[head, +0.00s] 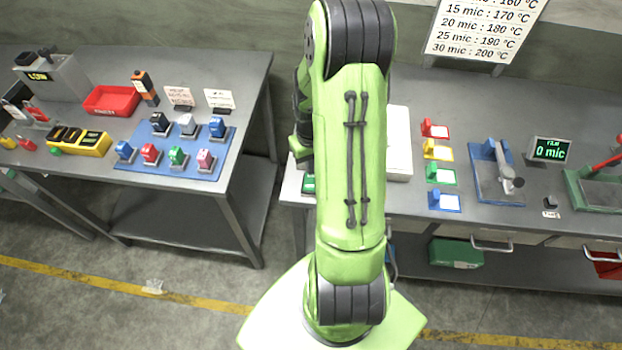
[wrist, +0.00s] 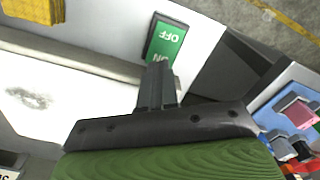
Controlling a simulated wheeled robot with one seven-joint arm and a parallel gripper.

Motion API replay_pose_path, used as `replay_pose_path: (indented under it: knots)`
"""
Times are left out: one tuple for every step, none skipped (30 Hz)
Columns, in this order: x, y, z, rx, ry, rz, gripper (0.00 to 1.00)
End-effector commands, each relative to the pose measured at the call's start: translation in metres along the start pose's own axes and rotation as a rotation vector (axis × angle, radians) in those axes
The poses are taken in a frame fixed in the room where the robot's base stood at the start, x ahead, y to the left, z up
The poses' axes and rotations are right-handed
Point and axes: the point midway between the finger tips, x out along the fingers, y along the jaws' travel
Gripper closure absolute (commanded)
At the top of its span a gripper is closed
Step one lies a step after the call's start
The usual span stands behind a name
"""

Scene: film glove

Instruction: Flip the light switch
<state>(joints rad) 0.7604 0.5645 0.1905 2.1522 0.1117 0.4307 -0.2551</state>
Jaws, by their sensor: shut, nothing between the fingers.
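The light switch shows in the wrist view as a green plate (wrist: 168,44) with white OFF and ON lettering, upside down, in a dark frame on a light grey surface. My gripper (wrist: 158,72) is shut and empty. Its fingertips overlap the ON end of the plate in the picture; I cannot tell whether they touch it. The toggle itself is not clearly visible, and the fingers hide part of the plate. In the head view a small green patch (head: 308,184) at the bench's left end looks like this plate, mostly hidden by my arm. The fingers do not show there.
The left table has a blue mat (head: 205,166) with several small clamps and a red tray (head: 112,89). A gap separates the tables.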

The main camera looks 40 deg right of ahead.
Motion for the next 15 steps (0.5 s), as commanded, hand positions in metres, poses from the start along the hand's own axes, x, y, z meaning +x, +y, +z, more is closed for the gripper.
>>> replay_pose_path:
  knots:
    - [0.0007,0.0,0.0,0.0,0.0,0.0,1.0]
    - [0.0012,0.0,0.0,0.0,0.0,0.0,1.0]
    - [0.0019,0.0,0.0,0.0,0.0,0.0,1.0]
    - [0.0024,0.0,0.0,0.0,0.0,0.0,1.0]
    - [0.0029,0.0,0.0,0.0,0.0,0.0,1.0]
    - [0.0036,-0.0001,0.0,0.0,0.0,0.0,1.0]
    - [0.0041,-0.0001,0.0,0.0,0.0,0.0,1.0]
    - [0.0046,-0.0001,0.0,0.0,0.0,0.0,1.0]
    - [0.0052,-0.0001,0.0,0.0,0.0,0.0,1.0]
    - [0.0057,-0.0001,0.0,0.0,0.0,0.0,1.0]
    - [0.0061,-0.0001,0.0,0.0,0.0,0.0,1.0]
    - [0.0067,-0.0001,0.0,0.0,0.0,0.0,1.0]
    - [0.0072,-0.0001,0.0,0.0,0.0,0.0,1.0]
    - [0.0076,-0.0001,0.0,0.0,0.0,0.0,1.0]
    - [0.0082,-0.0001,0.0001,0.0,0.0,0.0,1.0]
